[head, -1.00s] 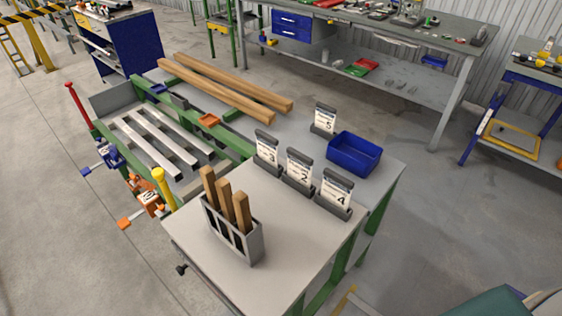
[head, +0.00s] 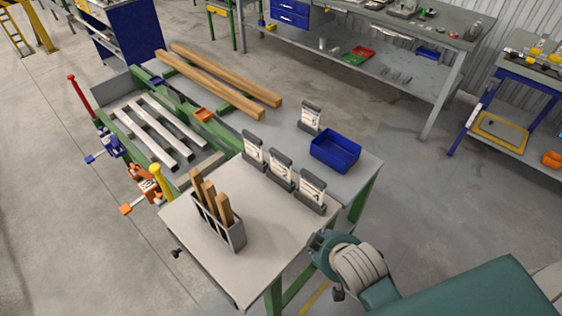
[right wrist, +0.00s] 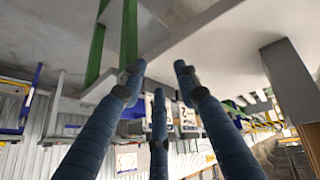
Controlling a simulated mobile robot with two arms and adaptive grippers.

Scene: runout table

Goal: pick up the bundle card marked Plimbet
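Several white cards stand in dark grey holders on the runout table. Three form a row: the left card (head: 253,149), the middle card (head: 280,169) and the right card (head: 311,187). Another card (head: 309,117) stands farther back. Their names are too small to read, so I cannot tell which is marked Plimbet. My right arm's end (head: 350,262) is off the table's near right edge, apart from the cards. In the right wrist view my right gripper (right wrist: 158,80) has its fingers spread with nothing held, and a card (right wrist: 188,117) shows beyond them. My left gripper is not in view.
A blue bin (head: 335,152) stands right of the back card. A grey holder with wooden pieces (head: 219,220) is at the table's front left. Long wooden beams (head: 215,80) lie behind. The tabletop (head: 262,215) between the wood holder and card row is bare.

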